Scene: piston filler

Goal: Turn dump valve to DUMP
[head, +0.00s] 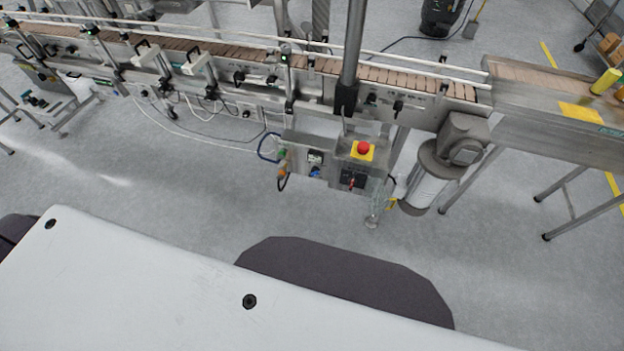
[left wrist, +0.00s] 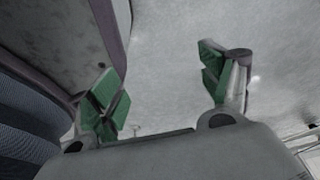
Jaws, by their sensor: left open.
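No part that I can name for sure as the dump valve shows in either view. In the head view a conveyor machine (head: 330,85) runs across the back, with a control box (head: 355,168) that carries a red mushroom button (head: 363,147) on a yellow plate and a dark switch with a red handle (head: 352,182). My left gripper (left wrist: 165,88) shows in the left wrist view, with its two green-padded fingers wide apart and only grey floor between them. It is far from any machine part there. My right gripper is in neither view.
A grey motor with a silver cylinder (head: 432,180) hangs below the conveyor at the right. Metal legs (head: 570,205) of the right-hand conveyor section stand on the floor. Hoses and cables (head: 195,125) hang under the line. The grey floor (head: 180,200) before the machine is open.

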